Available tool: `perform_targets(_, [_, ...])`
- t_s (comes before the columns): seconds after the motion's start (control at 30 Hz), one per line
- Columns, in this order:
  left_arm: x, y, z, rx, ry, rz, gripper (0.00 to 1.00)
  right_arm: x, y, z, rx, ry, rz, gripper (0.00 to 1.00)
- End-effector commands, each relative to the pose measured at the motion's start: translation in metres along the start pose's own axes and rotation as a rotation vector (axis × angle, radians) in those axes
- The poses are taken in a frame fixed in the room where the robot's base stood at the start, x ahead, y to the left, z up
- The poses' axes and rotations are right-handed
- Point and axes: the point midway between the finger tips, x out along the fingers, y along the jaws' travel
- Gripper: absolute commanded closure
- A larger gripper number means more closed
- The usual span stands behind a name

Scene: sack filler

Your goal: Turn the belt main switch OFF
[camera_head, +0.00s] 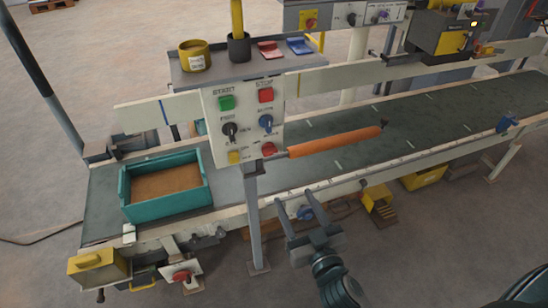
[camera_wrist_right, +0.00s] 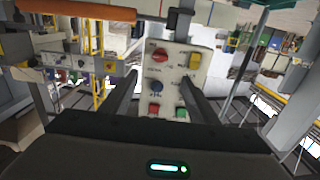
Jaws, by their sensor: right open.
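A white control panel (camera_head: 248,118) on a post carries a green START button (camera_head: 226,103), a red STOP button (camera_head: 265,95), a black knob (camera_head: 230,129), a blue knob (camera_head: 266,121), a yellow piece (camera_head: 234,157) and a red knob (camera_head: 268,149). Another red rotary handle (camera_head: 181,276) sits on a plate low at the belt's near left end. I cannot tell by label which is the belt main switch. My right gripper (camera_head: 299,208) is open and empty, below and right of the panel. In the right wrist view the panel (camera_wrist_right: 174,72) appears upside down beyond the open fingers.
An orange roller-like bar (camera_head: 335,141) sticks out right of the panel over the green belt (camera_head: 365,122). A teal box (camera_head: 165,208) with brown contents sits on the belt's left end. A yellow foot pedal (camera_head: 379,203) stands below. The floor in front is partly clear.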

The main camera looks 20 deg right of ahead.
Motion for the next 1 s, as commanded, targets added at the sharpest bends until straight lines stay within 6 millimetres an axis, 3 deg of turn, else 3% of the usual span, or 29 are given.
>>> perform_targets(0.27, [-0.012,0.000,-0.002,0.000,0.000,0.000,0.69,0.033,0.000,-0.003,-0.002,0.002,0.000,0.45])
perform_targets(0.8, [-0.038,0.000,-0.004,0.000,0.001,0.001,0.69,0.126,0.000,-0.003,-0.002,0.001,0.001,0.45])
perform_targets(1.0, [-0.044,0.000,-0.005,0.000,0.001,0.001,0.69,0.153,0.000,-0.001,-0.001,0.000,0.000,0.45])
